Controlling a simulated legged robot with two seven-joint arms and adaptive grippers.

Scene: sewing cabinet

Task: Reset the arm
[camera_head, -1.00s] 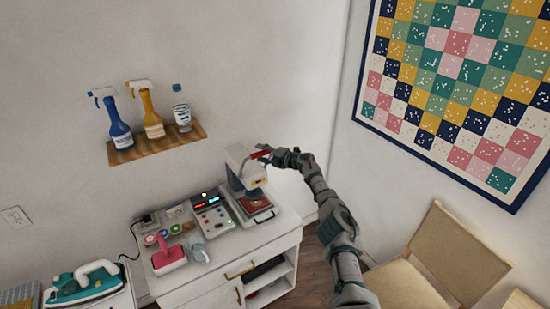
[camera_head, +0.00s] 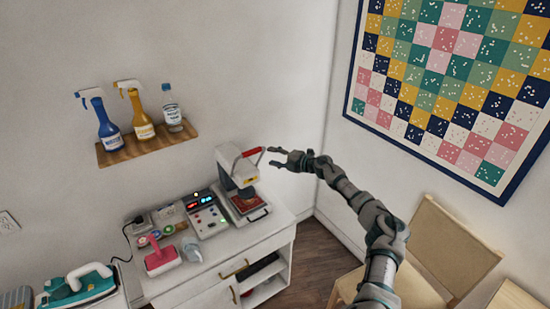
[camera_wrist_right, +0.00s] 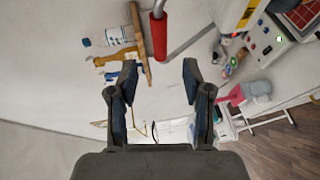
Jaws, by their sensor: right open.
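My right gripper (camera_head: 277,158) is open and empty in the head view, just right of the white press machine (camera_head: 237,170) and apart from its red handle (camera_head: 252,151). In the right wrist view the two fingers of the right gripper (camera_wrist_right: 154,85) are spread wide with nothing between them. The red handle (camera_wrist_right: 158,36) shows beyond the fingertips at the top. The right arm reaches in from the lower right. My left gripper is not in view.
The press stands on a white cabinet (camera_head: 205,297) with a control box (camera_head: 206,215) and a pink tool (camera_head: 161,260). A wooden shelf (camera_head: 145,148) holds spray bottles. A teal iron (camera_head: 78,287) is at lower left. A wooden chair (camera_head: 455,250) stands at right.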

